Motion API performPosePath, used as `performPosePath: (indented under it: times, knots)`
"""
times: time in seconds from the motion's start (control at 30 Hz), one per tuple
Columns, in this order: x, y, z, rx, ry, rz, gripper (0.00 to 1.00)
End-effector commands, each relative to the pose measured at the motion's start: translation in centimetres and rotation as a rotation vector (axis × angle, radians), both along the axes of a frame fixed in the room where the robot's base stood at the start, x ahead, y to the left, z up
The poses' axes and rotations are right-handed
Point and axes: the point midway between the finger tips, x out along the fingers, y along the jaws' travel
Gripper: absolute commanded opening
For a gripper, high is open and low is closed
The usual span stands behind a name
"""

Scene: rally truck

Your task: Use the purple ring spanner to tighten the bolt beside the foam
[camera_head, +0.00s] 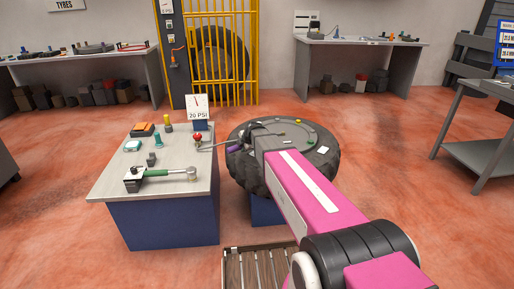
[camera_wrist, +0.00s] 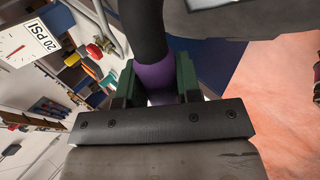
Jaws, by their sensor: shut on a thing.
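My gripper (camera_head: 247,139) is at the left part of the tyre (camera_head: 262,178), which lies flat on a blue stand. In the wrist view its green fingers (camera_wrist: 156,78) are shut on a purple handle, which I take to be the purple ring spanner (camera_wrist: 154,84). A dark part continues from the handle toward the top of that view. In the head view a bit of purple (camera_head: 234,149) shows beside the gripper. The spanner's ring end is not clear. Several small items lie on the wheel, but I cannot tell which is the bolt or the foam.
A grey-topped table (camera_head: 110,187) stands left of the tyre. It carries a green-handled tool (camera_head: 160,173), a red knob (camera_head: 197,137), a 20 PSI gauge (camera_head: 197,107) and small blocks. A slatted pallet (camera_head: 258,265) lies in front. The red floor is open to the right.

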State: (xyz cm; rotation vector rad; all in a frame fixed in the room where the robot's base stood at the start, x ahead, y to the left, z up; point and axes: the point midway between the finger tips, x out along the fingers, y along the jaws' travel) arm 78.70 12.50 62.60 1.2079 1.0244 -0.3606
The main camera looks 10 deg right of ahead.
Motion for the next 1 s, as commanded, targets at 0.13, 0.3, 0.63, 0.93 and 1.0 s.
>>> performPosePath:
  times: [0.13, 0.3, 0.63, 0.93, 1.0]
  knots:
    - [0.0, 0.0, 0.0, 0.000, -0.001, -0.001, 0.00]
    - [0.2, 0.1, 0.0, 0.000, -0.001, -0.011, 0.00]
    - [0.7, 0.3, 0.0, 0.000, -0.001, -0.053, 0.00]
    - [1.2, 0.4, 0.0, -0.001, -0.002, -0.088, 0.00]
    - [1.3, 0.5, 0.0, -0.001, -0.001, -0.097, 0.00]
